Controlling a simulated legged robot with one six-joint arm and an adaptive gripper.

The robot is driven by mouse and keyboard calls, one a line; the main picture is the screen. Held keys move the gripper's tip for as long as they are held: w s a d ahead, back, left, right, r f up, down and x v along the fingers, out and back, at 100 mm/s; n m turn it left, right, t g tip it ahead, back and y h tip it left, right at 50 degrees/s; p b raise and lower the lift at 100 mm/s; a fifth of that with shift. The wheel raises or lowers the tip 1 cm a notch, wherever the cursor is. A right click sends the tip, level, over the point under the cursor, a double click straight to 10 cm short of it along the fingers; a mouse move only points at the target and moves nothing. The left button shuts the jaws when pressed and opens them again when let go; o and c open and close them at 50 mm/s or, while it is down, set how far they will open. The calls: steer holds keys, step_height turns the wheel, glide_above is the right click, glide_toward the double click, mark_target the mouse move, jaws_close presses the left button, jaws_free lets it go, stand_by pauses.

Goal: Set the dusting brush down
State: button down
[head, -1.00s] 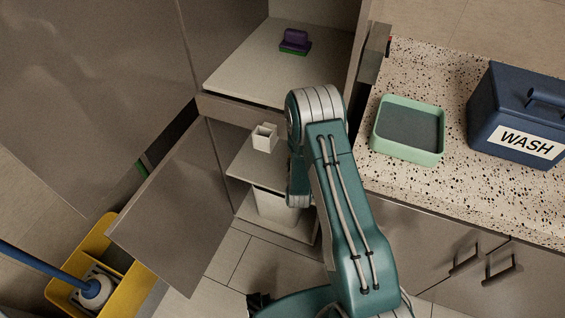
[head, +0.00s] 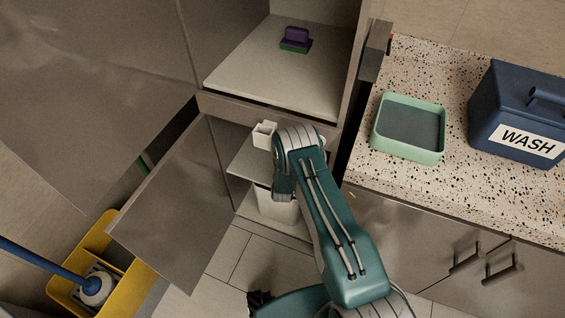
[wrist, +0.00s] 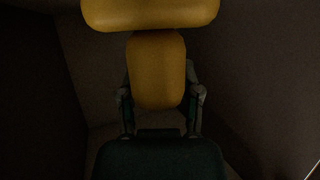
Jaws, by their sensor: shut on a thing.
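In the wrist view my gripper (wrist: 161,98) is shut on the dusting brush (wrist: 156,70), a yellow thing with a narrower handle and a wide rounded part at the top of the picture. One finger lies on each side of the handle. The surroundings there are dark, and I cannot tell whether the brush touches a surface. In the head view my arm reaches into the lower part of an open cabinet, and its links hide the gripper and the brush.
The cabinet door (head: 175,215) stands open left of my arm. A small white box (head: 263,134) and a white bin (head: 277,207) are inside. A purple-and-green item (head: 296,39) sits on the upper shelf. A green tray (head: 408,153) and blue WASH box (head: 520,95) occupy the counter (head: 450,190).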

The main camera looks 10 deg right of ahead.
steer(key=shift+r, duration=0.1)
steer(key=shift+c, duration=1.5)
jaws_free()
steer(key=v, duration=1.2)
